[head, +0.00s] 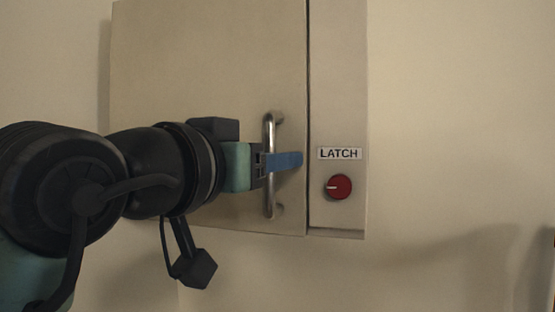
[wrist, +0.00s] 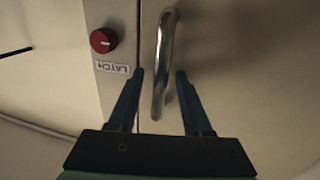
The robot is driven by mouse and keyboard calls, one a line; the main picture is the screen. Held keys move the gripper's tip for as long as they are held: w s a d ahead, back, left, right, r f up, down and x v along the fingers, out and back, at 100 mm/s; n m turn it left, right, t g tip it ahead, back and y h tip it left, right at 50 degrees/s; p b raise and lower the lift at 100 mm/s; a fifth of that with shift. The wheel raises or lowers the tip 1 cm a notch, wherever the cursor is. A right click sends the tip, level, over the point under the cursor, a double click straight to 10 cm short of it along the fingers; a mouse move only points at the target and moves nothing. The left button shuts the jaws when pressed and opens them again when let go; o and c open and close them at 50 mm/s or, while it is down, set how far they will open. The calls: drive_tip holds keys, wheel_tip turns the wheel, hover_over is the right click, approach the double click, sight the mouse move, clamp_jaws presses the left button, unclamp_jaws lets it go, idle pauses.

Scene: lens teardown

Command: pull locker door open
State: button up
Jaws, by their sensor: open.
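The locker door (head: 205,70) is a beige panel that stands closed against its frame. Its metal bar handle (head: 269,205) is upright near the door's right edge. My gripper (head: 284,160) reaches the handle from the left, at about its mid-height. In the wrist view the handle (wrist: 163,60) runs between the two open blue fingers of my gripper (wrist: 160,75), with a gap on each side. The fingers and gripper body hide part of the handle in the head view.
A red latch knob (head: 338,186) sits right of the door on the frame, under a white label reading LATCH (head: 339,153). It also shows in the wrist view (wrist: 103,40), left of the fingers. The wall at the right is bare.

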drive_tip(key=shift+s+a, duration=0.1)
drive_tip(key=shift+s, duration=0.05)
clamp_jaws()
idle(1.3)
